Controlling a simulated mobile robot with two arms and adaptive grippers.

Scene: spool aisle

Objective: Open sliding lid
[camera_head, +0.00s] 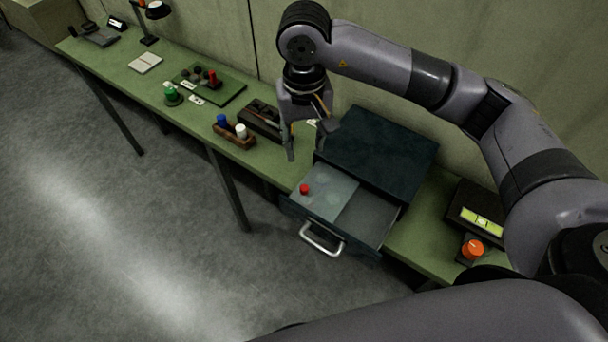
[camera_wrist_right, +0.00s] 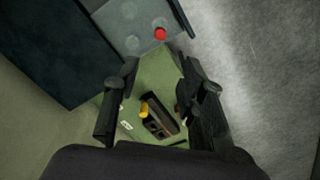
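The sliding lid (camera_head: 326,191) is a pale, see-through panel with a red knob (camera_head: 304,188). It covers the left part of an open drawer (camera_head: 372,222) in a dark cabinet (camera_head: 380,150); the right part of the drawer is uncovered. In the right wrist view the lid (camera_wrist_right: 128,22) and red knob (camera_wrist_right: 160,34) show at the top. My right gripper (camera_head: 306,156) hangs above the bench, left of the cabinet and behind the knob, apart from it. Its fingers (camera_wrist_right: 164,112) are spread with nothing between them. My left gripper is not in view.
A metal handle (camera_head: 322,240) is on the drawer front. A wooden block with blue and white pegs (camera_head: 234,134) and a dark box (camera_head: 262,118) stand left of my right gripper. An orange knob (camera_head: 472,249) and a level (camera_head: 482,222) are right of the cabinet.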

